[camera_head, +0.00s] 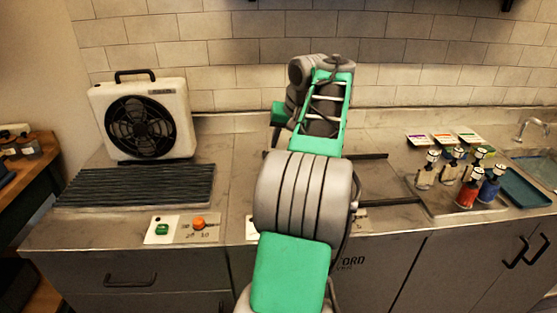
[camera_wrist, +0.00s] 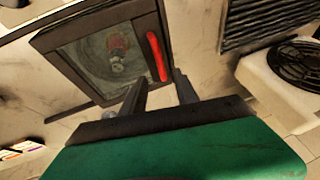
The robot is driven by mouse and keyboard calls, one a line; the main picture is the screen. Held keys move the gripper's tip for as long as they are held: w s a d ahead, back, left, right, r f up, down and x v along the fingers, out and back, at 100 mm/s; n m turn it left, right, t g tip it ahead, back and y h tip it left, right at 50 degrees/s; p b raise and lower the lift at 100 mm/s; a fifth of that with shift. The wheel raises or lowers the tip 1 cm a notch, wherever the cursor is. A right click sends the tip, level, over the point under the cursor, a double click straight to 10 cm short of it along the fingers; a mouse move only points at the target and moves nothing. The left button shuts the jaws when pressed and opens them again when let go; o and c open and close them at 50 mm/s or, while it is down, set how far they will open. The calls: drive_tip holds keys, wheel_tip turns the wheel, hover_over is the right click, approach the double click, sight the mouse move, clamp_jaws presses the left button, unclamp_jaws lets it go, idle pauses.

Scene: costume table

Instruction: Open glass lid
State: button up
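The glass lid (camera_wrist: 85,62) shows in the wrist view as a pane in a dark frame with a red bar handle (camera_wrist: 156,57) along its right side. Through the glass I see a round shape and a small reddish object, both blurred. My gripper (camera_wrist: 160,84) is open, its two dark fingers apart and pointing toward the handle's near end. Nothing shows between the fingers, and I cannot tell whether they touch the handle. In the head view my arm hides the lid and gripper; only dark bars (camera_head: 392,202) show beside the arm.
A white box fan (camera_head: 145,118) and a dark ridged mat (camera_head: 135,186) are at the left. Several bottles (camera_head: 467,190) stand on a tray at the right, near a sink (camera_head: 540,168). Green and orange buttons (camera_head: 198,223) sit at the counter's front edge.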

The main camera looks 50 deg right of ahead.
drive_tip(key=b+x, duration=0.2)
drive_tip(key=x, duration=0.5)
drive_tip(key=shift+w+f, duration=0.15)
drive_tip(key=shift+f, duration=0.1)
drive_tip(key=shift+c, duration=0.3)
clamp_jaws()
idle(0.8)
